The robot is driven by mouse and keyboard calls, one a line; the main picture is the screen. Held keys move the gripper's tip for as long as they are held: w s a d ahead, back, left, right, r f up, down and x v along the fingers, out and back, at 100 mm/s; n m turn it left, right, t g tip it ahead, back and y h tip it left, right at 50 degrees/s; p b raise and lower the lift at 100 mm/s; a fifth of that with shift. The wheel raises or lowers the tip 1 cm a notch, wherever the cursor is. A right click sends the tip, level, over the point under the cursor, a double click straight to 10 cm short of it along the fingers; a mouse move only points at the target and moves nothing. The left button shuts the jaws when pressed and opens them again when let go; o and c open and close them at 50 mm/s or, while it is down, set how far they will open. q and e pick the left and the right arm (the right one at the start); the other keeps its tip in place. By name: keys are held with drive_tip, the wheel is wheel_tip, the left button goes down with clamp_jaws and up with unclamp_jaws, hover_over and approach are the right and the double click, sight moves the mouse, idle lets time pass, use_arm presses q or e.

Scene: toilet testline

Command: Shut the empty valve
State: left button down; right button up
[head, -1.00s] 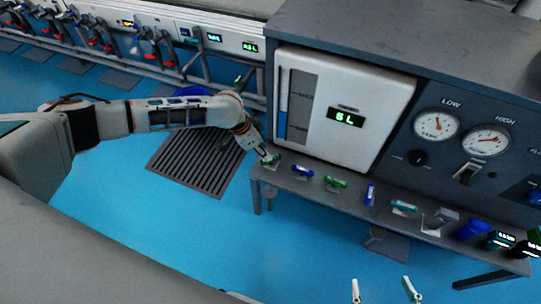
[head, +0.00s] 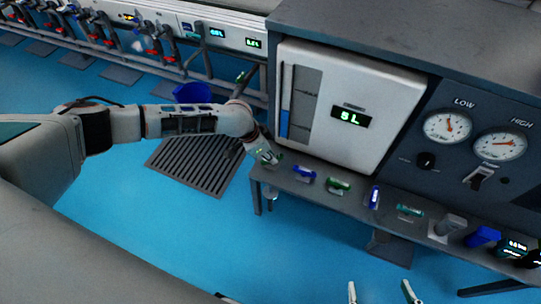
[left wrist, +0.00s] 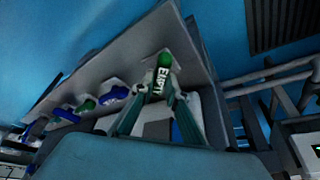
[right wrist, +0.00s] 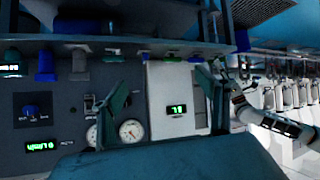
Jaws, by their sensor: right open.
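The empty valve (left wrist: 160,80) has a green handle marked EMPTY and sits at the left end of the grey shelf. It also shows in the head view (head: 269,156), partly covered by my gripper. My left gripper (head: 264,154) is at this handle; in the left wrist view its fingers (left wrist: 157,92) are drawn close together with the handle between their tips. Exact finger contact is hard to see. My right gripper (head: 380,292) is open and empty, apart from the shelf, at the bottom of the head view; its fingers (right wrist: 160,78) are wide apart in the right wrist view.
Along the shelf (head: 325,197) stand several other handles, including a blue one (head: 304,172) and a green one (head: 339,184). A white tank (head: 385,100) reading 5 L rises behind. Gauges (head: 447,126) are on the right panel. The blue floor (head: 300,265) before the shelf is clear.

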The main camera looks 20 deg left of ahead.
drive_tip(key=shift+s+f, duration=0.1)
drive_tip(key=shift+f, duration=0.05)
